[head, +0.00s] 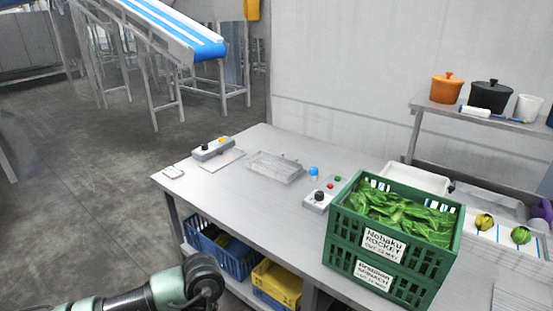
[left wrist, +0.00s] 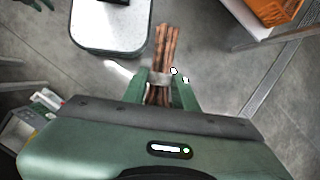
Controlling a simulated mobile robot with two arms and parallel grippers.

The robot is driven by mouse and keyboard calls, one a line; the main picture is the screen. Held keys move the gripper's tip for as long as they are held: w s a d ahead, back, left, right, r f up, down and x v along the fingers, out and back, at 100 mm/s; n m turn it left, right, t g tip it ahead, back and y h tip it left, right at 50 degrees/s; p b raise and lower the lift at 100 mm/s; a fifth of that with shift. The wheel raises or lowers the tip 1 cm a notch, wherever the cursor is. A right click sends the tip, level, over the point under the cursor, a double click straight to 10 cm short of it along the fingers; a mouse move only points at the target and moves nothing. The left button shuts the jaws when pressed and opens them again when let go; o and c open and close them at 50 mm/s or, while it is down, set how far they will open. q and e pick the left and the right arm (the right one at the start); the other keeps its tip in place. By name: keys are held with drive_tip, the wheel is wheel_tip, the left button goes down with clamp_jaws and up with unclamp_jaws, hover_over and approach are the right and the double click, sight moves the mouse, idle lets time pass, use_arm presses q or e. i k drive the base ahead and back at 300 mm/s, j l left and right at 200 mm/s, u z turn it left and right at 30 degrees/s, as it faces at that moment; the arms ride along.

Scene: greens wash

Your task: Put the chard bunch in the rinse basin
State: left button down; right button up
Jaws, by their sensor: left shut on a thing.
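My left gripper (left wrist: 165,92) is shut on a bunch of reddish-brown stalks (left wrist: 168,45), which looks like the chard bunch. A pale band crosses the stalks between the fingers. The bunch's leaves are not visible. The bunch is over the grey floor in the left wrist view. In the head view only part of my left arm shows at the bottom, and its gripper is out of frame. My right gripper is in neither view. I cannot identify the rinse basin for sure; a white tray (head: 412,178) stands partly hidden behind the green crates.
Stacked green crates (head: 399,250) of leaves stand on the metal table (head: 230,185). Blue (head: 235,258) and yellow (head: 277,285) crates sit below. A conveyor (head: 170,30) stands behind; floor at left is open.

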sight(274, 168)
drive_tip(key=i+j+z, duration=0.35)
drive_tip(key=j, duration=0.2)
drive_tip(key=j+z, duration=0.35)
drive_tip(key=j, duration=0.15)
drive_tip(key=i+j+z, duration=0.15)
drive_tip(key=j+z, duration=0.25)
drive_tip(key=j, duration=0.25)
drive_tip(key=j+z, duration=0.35)
drive_tip(key=j, duration=0.25)
